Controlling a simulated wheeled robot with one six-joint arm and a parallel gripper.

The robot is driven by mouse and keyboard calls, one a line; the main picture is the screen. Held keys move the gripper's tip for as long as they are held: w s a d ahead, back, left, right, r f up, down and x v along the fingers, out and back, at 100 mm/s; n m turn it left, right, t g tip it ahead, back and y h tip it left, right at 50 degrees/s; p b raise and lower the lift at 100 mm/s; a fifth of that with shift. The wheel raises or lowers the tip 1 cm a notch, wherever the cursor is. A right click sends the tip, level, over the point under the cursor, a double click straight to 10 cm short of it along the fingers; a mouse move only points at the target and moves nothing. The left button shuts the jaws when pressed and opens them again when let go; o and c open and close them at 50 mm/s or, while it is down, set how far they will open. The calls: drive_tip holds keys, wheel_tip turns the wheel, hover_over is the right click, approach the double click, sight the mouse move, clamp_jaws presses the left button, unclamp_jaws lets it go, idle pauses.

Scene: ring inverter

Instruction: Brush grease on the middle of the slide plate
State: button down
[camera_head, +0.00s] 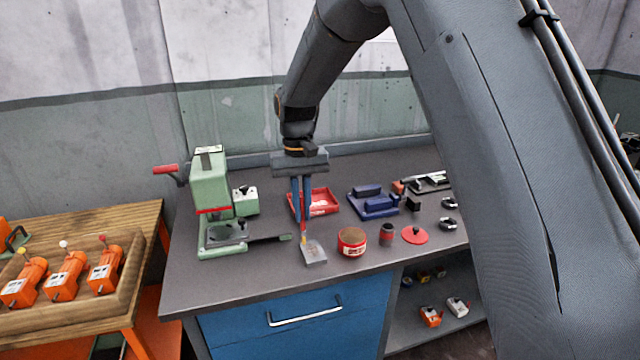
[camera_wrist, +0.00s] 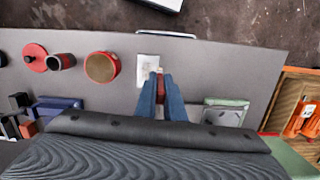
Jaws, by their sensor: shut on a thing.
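My gripper (camera_head: 303,222) points down over the front of the grey bench. It is shut on a thin red brush (camera_head: 303,238), whose lower end looks yellowish. In the wrist view the fingers (camera_wrist: 160,92) close around its red part (camera_wrist: 160,88). A small pale grey plate (camera_head: 316,254), which looks like the slide plate, lies flat right below and beside the brush. It also shows in the wrist view (camera_wrist: 148,68), just beyond the fingertips. I cannot tell whether the brush touches it. An open red tin (camera_head: 351,248) with a brown top, likely grease, stands right of the plate.
A green press (camera_head: 212,190) with a red handle stands at the left. A red tray (camera_head: 322,202) and blue fixture (camera_head: 372,203) sit behind. A dark red jar (camera_head: 387,236) and red lid (camera_head: 415,235) lie right of the tin. The bench's front edge is close.

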sight(302, 195)
drive_tip(key=shift+r+p, duration=0.95)
drive_tip(key=shift+r, duration=0.75)
